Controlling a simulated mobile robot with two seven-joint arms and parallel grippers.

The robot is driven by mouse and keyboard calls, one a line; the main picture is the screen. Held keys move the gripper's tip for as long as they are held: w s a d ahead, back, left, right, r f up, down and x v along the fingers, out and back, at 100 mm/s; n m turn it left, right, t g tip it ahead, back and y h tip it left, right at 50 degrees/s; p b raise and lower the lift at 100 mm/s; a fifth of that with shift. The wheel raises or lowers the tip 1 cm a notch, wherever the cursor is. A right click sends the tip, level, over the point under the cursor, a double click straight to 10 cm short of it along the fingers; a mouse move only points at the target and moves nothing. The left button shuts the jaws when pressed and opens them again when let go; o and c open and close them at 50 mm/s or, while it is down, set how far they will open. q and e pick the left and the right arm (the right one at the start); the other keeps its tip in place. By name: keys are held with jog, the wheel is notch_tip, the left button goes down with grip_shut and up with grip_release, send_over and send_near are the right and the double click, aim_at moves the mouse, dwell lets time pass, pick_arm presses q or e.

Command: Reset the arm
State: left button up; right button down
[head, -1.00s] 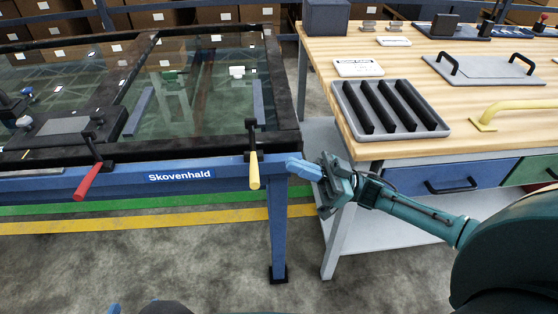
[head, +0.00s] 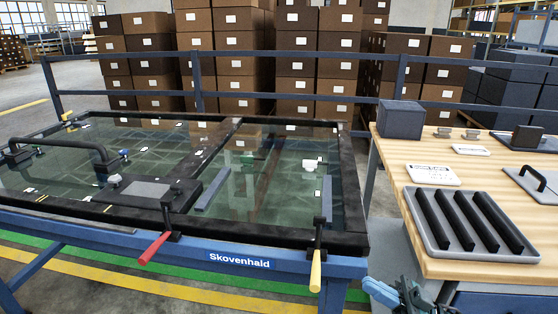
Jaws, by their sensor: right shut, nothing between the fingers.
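My right gripper (head: 382,293) shows at the bottom edge of the head view, between the blue trolley frame and the wooden workbench. Its blue fingers are shut with nothing between them. They are just right of the trolley's front right corner, near the yellow-handled clamp (head: 316,270) but apart from it. Most of my right arm is cut off by the lower edge. My left gripper is not in view.
The blue trolley (head: 190,252) carries a black-framed glass panel (head: 272,190) and a red-handled clamp (head: 154,248). The wooden workbench (head: 389,150) at right holds a grey slotted tray (head: 415,212) and a dark box (head: 400,119). A blue railing (head: 235,95) and stacked cartons stand behind.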

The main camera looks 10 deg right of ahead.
jog(key=s+a+f+m+t+h, duration=0.2)
jog(key=a+m+t+h, duration=0.3)
jog(key=s+a+f+m+t+h, duration=0.2)
jog(key=s+a+m+t+h, duration=0.1)
jog(key=a+m+t+h, duration=0.15)
pick_arm(q)
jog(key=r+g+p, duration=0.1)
jog(key=p, duration=0.5)
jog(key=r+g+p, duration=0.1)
jog(key=p, duration=0.4)
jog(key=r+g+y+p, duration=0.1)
jog(key=p, duration=0.5)
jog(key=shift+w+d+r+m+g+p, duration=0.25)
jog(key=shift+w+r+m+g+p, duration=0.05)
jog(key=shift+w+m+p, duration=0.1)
pick_arm(e)
jog(key=s+d+r+m+g+h, duration=0.1)
jog(key=s+r+g+h, duration=0.1)
jog(key=s+g+h, duration=0.4)
jog(key=g+h, duration=0.1)
jog(key=h, duration=0.3)
jog(key=shift+s, duration=0.35)
